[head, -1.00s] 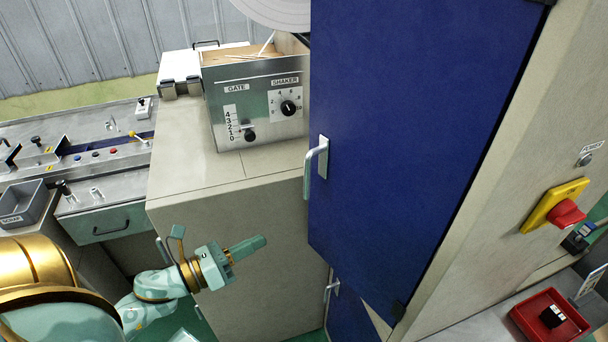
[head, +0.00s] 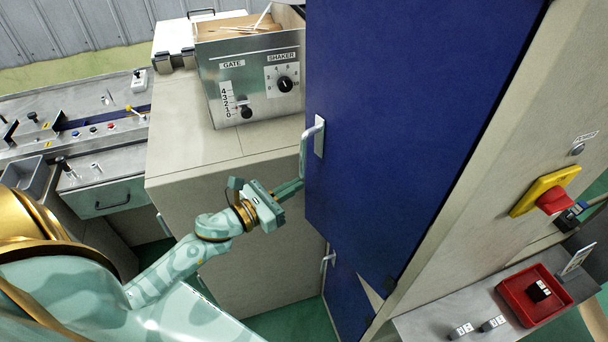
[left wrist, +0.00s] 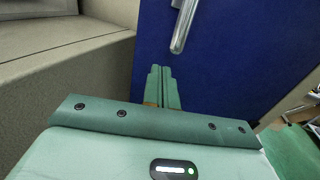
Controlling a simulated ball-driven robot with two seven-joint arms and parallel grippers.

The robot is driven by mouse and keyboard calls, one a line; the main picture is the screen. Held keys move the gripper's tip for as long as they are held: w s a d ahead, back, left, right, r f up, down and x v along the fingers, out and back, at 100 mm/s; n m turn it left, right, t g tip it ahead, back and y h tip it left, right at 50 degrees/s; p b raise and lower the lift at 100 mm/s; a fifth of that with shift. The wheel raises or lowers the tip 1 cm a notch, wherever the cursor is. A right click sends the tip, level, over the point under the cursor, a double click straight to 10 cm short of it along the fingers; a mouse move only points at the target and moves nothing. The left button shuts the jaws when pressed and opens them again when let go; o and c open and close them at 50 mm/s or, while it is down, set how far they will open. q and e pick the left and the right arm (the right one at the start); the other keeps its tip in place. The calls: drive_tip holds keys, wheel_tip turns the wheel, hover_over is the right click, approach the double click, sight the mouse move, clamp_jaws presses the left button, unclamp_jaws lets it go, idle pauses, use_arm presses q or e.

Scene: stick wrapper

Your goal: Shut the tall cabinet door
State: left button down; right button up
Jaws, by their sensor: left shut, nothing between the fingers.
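The tall cabinet door (head: 405,120) is a blue panel that stands open, swung out from the beige cabinet on its right. Its metal bar handle (head: 307,150) is near the left edge; in the left wrist view the handle (left wrist: 183,25) is just above the fingertips. My left gripper (head: 300,183) is shut and empty, its fingertips at the door's left edge just below the handle. In the left wrist view the fingers (left wrist: 162,72) point at the blue door (left wrist: 230,60); I cannot tell whether they touch it. My right gripper is not in view.
A lower blue door (head: 347,290) with its own handle is below. A beige machine body (head: 250,250) with a metal control box (head: 250,85) stands left of the door. A red tray (head: 525,310) sits on a counter at the lower right, below a red switch (head: 555,200).

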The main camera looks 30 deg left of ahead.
sight(315, 174)
use_arm(q)
drive_tip(key=shift+p+x, duration=0.35)
drive_tip(key=shift+x, duration=1.55)
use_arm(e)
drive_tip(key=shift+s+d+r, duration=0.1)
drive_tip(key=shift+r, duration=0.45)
